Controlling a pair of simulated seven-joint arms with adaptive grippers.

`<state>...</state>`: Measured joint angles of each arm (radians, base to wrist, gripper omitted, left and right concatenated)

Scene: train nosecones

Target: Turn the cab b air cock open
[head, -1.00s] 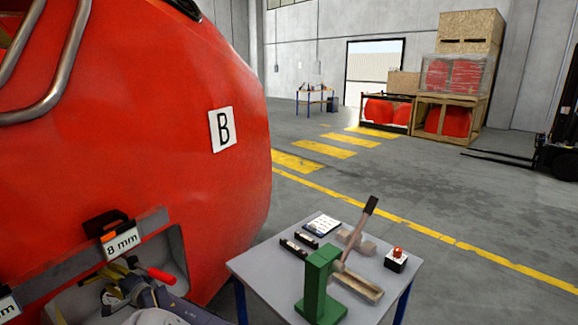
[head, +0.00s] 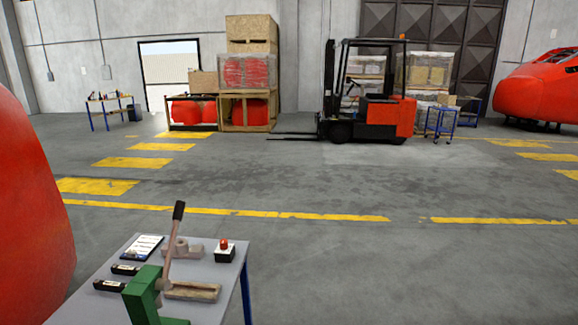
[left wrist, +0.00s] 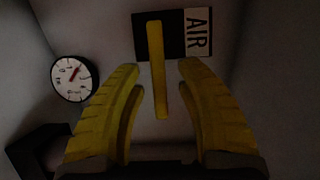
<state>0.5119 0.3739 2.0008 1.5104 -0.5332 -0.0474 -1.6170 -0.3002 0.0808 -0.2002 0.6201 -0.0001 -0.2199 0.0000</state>
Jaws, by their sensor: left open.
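In the left wrist view a yellow bar-like handle (left wrist: 155,40), which looks like the air cock's lever, lies across a black plate beside a white label (left wrist: 197,33) reading AIR. My left gripper (left wrist: 159,67) is open, with its yellow fingers on either side of the handle's lower part. A gap shows between the handle and each finger, and nothing is gripped. The head view shows only the edge of a red nosecone (head: 30,200) at the left; its cab letter is out of frame. My right gripper is in neither view.
A dark box-like part (left wrist: 40,150) is at lower left. In the head view a table (head: 205,270) bears a green lever press (head: 145,295) and a red-button box (head: 225,252). A forklift (head: 375,105) stands beyond open floor.

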